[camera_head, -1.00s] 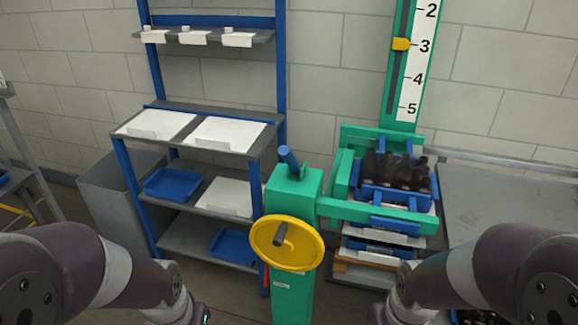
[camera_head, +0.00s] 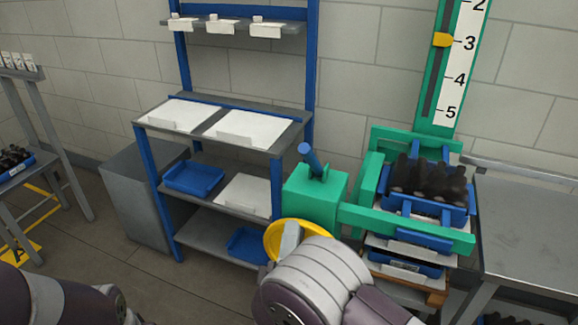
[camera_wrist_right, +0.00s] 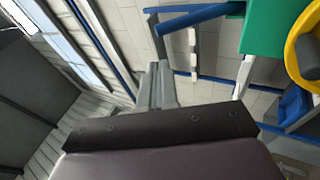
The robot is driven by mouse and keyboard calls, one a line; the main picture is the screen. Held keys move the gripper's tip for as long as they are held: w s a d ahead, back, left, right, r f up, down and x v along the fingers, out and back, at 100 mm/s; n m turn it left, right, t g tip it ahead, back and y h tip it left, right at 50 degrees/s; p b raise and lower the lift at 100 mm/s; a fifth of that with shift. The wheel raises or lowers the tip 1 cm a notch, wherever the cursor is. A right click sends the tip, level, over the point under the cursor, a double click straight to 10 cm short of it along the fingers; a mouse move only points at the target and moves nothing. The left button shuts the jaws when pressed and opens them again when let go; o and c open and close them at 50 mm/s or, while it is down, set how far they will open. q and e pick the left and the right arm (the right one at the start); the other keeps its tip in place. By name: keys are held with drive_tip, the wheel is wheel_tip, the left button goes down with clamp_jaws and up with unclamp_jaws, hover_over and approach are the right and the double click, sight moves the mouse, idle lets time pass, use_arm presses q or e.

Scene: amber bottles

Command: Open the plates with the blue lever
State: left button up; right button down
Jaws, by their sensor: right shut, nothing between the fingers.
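The blue lever (camera_head: 310,158) stands tilted on top of the green post head (camera_head: 316,195) in the head view. The green plates, one in front (camera_head: 405,224) and one at the left (camera_head: 366,192), surround a blue crate (camera_head: 470,205) of dark amber bottles (camera_head: 425,178). My left gripper is out of view.
A blue and grey shelf rack (camera_head: 143,190) with blue trays stands left of the post. A grey metal table (camera_head: 530,230) is at the right. A numbered scale (camera_head: 464,75) rises behind the crate. Floor shows at the lower left.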

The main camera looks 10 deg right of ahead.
drive_tip(key=shift+s+r+n, duration=0.2)
drive_tip(key=shift+s+n, duration=0.05)
drive_tip(key=shift+n, duration=0.05)
drive_tip(key=shift+w, duration=0.1)
drive_tip(key=p, duration=0.4)
approach(303, 154)
drive_tip(key=x, duration=0.7)
